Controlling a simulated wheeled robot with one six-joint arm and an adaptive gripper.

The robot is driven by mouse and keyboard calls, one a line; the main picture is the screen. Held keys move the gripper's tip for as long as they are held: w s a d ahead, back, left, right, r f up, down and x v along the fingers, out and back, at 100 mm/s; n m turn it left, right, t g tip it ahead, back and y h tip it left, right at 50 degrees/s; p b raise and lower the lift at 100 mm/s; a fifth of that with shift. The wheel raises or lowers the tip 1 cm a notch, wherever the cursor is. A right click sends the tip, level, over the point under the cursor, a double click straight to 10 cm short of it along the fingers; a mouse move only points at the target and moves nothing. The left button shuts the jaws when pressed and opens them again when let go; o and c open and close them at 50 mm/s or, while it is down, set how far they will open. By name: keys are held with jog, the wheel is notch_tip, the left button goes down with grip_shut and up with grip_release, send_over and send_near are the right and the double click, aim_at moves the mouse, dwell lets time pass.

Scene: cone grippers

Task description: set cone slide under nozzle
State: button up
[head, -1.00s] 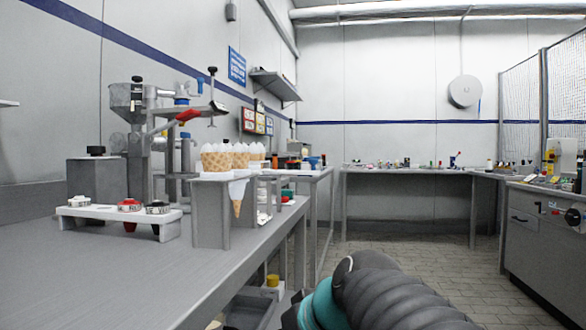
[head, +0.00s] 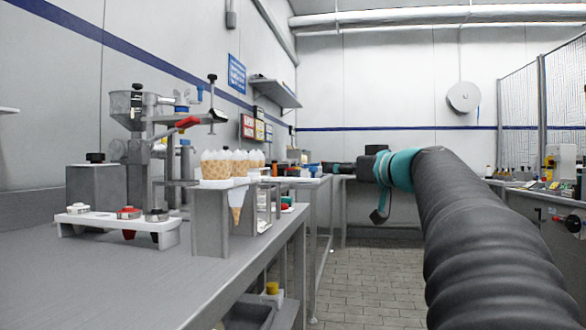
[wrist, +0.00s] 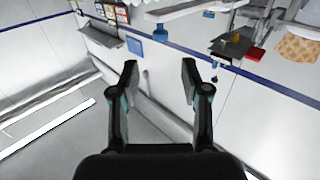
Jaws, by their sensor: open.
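The filling machine stands on the left bench in the head view, with a steel hopper (head: 126,106), a red handle (head: 187,122) and a flat plate (head: 182,183) low on its frame. I cannot tell for sure which part is the cone slide, or make out the nozzle. Several waffle cones (head: 222,165) sit in a grey rack (head: 210,215) in front of the machine. My gripper (wrist: 158,82) is open and empty in the wrist view, clear of everything. A waffle cone (wrist: 297,48) shows at that view's upper right.
A white stand (head: 75,219) with several round-capped pieces is on the bench left of the rack. The bench front (head: 130,280) is bare. A wall shelf (head: 282,95) and signs hang behind. Another bench and mesh fence (head: 522,110) are at right. The floor between is clear.

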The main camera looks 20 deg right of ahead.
aim_at(313, 167)
jog(key=w, duration=0.3)
jog(key=w+a, duration=0.1)
jog(key=w, duration=0.3)
jog(key=w+a+p, duration=0.1)
jog(key=w, duration=0.2)
jog(key=shift+w, duration=0.15)
grip_shut()
